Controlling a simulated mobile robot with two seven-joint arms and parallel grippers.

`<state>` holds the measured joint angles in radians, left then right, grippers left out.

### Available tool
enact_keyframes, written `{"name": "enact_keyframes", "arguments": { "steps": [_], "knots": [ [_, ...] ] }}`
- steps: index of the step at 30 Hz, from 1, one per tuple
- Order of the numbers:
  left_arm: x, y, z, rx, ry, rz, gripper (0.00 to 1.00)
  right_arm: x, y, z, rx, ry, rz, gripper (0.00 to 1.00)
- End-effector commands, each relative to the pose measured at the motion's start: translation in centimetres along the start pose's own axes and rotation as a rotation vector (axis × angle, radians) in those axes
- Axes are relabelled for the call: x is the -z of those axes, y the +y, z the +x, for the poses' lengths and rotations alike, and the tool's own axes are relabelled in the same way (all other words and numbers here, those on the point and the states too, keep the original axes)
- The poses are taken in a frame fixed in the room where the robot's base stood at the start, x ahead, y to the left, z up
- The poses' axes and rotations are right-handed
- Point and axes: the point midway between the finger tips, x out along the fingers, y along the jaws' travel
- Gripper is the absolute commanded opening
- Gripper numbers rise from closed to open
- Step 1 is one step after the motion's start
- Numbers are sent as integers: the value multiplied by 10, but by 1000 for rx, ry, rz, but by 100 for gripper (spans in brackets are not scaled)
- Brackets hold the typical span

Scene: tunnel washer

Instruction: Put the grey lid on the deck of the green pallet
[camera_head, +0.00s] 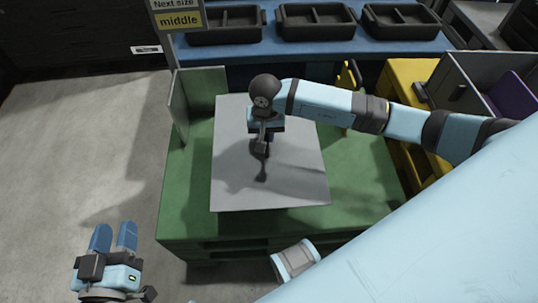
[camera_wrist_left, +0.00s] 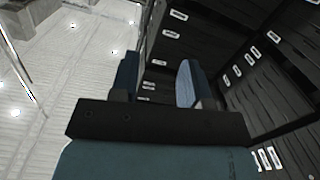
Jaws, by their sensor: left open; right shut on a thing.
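The grey lid (camera_head: 290,180) is a flat, square sheet over the middle of the green pallet (camera_head: 365,180). It looks level, but I cannot tell whether it rests on the deck or is held just above it. My right gripper (camera_head: 262,146) points down at the upper middle of the lid and is shut on it; the wrist partly hides the grip. My left gripper (camera_head: 114,236) is open and empty, off the pallet at the lower left. Its blue fingers also show apart in the left wrist view (camera_wrist_left: 157,82).
Green upright panels (camera_head: 200,100) stand at the pallet's back left. A blue bench (camera_head: 355,48) with black trays (camera_head: 316,22) is behind. A yellow unit (camera_head: 410,80) and a grey bin (camera_head: 480,82) with something purple stand at the right. The floor (camera_head: 75,150) at left is clear.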

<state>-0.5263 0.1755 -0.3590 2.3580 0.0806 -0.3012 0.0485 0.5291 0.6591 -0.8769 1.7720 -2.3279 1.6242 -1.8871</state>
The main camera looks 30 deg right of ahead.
Motion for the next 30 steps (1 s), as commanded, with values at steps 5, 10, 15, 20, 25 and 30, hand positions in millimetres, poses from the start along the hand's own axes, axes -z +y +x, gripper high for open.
{"name": "enact_keyframes", "arguments": {
  "steps": [5,10,15,20,25,30],
  "knots": [
    [17,10,3,-41,109,-14,43,-1,0,53,0,-4,1,0],
    [34,18,2,-74,194,-29,43,-1,0,87,0,-3,0,0],
    [41,22,1,-87,227,-35,43,0,0,100,0,0,-1,0],
    [44,24,1,-100,252,-40,43,-1,0,116,0,-2,-1,0],
    [33,24,3,-104,220,-45,43,0,0,141,0,-2,-1,0],
    [33,24,3,-105,210,-45,43,0,0,142,1,0,-3,0]
  ]
}}
